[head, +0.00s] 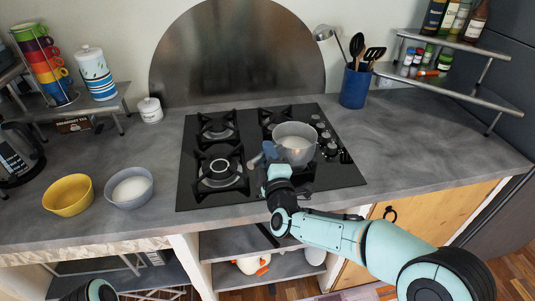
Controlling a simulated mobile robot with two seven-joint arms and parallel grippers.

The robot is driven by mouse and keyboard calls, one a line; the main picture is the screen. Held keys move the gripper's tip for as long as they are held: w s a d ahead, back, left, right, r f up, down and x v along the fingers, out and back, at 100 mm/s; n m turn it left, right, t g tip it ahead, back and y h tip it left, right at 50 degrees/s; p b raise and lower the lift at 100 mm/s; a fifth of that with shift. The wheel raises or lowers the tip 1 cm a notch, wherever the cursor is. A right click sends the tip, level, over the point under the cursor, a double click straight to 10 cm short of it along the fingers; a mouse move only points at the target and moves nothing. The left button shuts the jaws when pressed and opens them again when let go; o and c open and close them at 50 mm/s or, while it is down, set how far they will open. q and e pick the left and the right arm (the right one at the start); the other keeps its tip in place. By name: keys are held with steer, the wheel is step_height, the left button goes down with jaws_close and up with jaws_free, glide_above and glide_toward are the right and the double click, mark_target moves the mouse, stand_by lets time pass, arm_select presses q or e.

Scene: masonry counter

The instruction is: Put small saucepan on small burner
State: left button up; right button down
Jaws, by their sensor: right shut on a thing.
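The small saucepan (295,142) is a grey metal pot, upright over the right side of the black gas cooktop (190,193). My right gripper (273,163) comes from the front and is shut on the saucepan's handle, at the pot's lower left. I cannot tell whether the pot touches a grate or hangs just above. The front-right burner is mostly hidden by the pot and gripper. The back-left burner (217,128), back-right burner (276,115) and front-left burner (220,171) are bare. Only a piece of my left arm shows at the bottom left; its gripper is out of view.
Control knobs (325,134) line the cooktop's right side. A blue utensil holder (355,86) stands behind right. A yellow bowl (68,195), a grey bowl (129,187) and a white canister (149,110) stand left. The counter right of the cooktop is clear.

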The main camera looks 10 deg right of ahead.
steer(key=shift+r, duration=0.15)
steer(key=c, duration=0.9)
jaws_free()
steer(key=shift+o, duration=0.5)
steer(key=shift+f, duration=0.25)
steer(key=s+d+b, duration=0.1)
steer(key=s+b, duration=0.1)
steer(key=s, duration=1.1)
steer(key=s+d+f+m+g+p, duration=0.15)
steer(key=f+m+g, duration=0.3)
steer(key=f, duration=1.05)
steer(key=s+d+f+m+g+p, duration=0.1)
steer(key=s+f+m+g+p, duration=0.3)
steer(key=f, duration=1)
arm_select(q)
step_height(320, 180, up, 6)
steer(key=w+p, duration=0.2)
steer(key=shift+w+r, duration=0.2)
steer(key=shift+w, duration=0.05)
arm_select(e)
steer(key=s+f+m+g+y, duration=0.1)
steer(key=s+f+m+g, duration=0.4)
steer(key=s+f, duration=0.3)
steer(key=s+f+m+g+y, duration=0.1)
steer(key=s+f+m+g, duration=0.5)
steer(key=s, duration=0.9)
steer(key=shift+s+d+f, duration=0.15)
steer(key=shift+d+f, duration=0.15)
steer(key=shift+f, duration=0.55)
